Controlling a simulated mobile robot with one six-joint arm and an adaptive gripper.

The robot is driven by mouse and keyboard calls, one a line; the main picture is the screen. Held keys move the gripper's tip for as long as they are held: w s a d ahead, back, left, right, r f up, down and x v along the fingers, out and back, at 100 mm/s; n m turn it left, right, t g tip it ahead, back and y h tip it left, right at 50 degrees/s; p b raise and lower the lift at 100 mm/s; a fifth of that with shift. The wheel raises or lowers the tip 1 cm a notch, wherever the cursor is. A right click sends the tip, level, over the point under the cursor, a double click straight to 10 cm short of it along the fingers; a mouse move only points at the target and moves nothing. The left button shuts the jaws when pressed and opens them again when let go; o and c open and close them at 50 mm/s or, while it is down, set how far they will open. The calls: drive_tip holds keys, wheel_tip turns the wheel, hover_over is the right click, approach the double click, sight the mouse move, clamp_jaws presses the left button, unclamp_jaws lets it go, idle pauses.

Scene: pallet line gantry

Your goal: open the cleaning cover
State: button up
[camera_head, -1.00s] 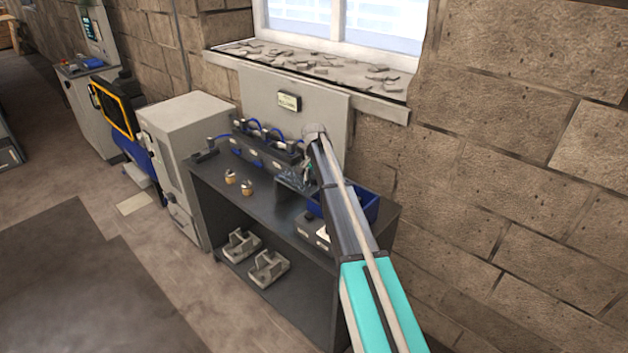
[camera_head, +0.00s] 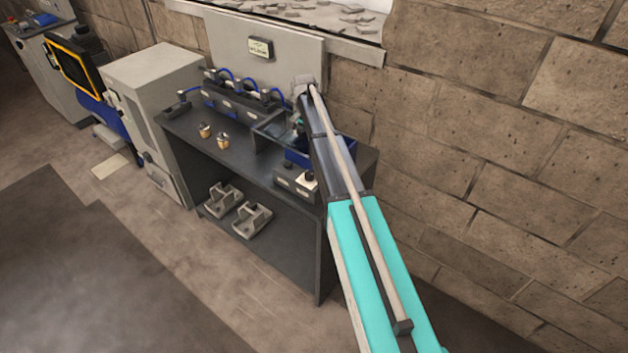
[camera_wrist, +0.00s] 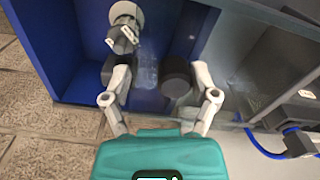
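A see-through box with dark edges, which looks like the cleaning cover (camera_head: 270,131), stands on the dark bench between a row of units and a blue bin (camera_head: 345,147). In the wrist view its clear panel (camera_wrist: 236,45) seems to fill the area right of the blue bin (camera_wrist: 78,60). My gripper (camera_wrist: 147,76) is open, with its two dark pads apart over the bin's edge. A faint clear piece shows between the pads; I cannot tell whether they touch it. In the head view my arm hides most of the gripper.
A metal fitting (camera_wrist: 124,32) sits in the bin near the left finger. Units with blue hoses (camera_head: 240,100) stand left of the box. Two brass-coloured pieces (camera_head: 214,136) lie on the bench. A grey cabinet (camera_head: 150,105) stands left; the stone wall (camera_head: 500,150) is close on the right.

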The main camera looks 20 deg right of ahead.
drive_tip(key=s+d, duration=0.6)
drive_tip(key=s, duration=0.3)
wheel_tip(320, 180, up, 14)
drive_tip(key=p, duration=1.4)
drive_tip(key=s+a+f+n+b, duration=0.2)
drive_tip(key=s+a+f+b, duration=0.3)
drive_tip(key=s, duration=0.3)
drive_tip(key=s+a+f+n+b, duration=0.3)
drive_tip(key=s+a+f+b, duration=0.2)
drive_tip(key=s+f+b, duration=0.2)
drive_tip(key=shift+s, duration=0.85)
drive_tip(key=s+a+n, duration=0.2)
drive_tip(key=s+a, duration=0.2)
drive_tip(key=s, duration=0.5)
drive_tip(key=shift+s+n, duration=0.4)
drive_tip(key=shift+a, duration=0.1)
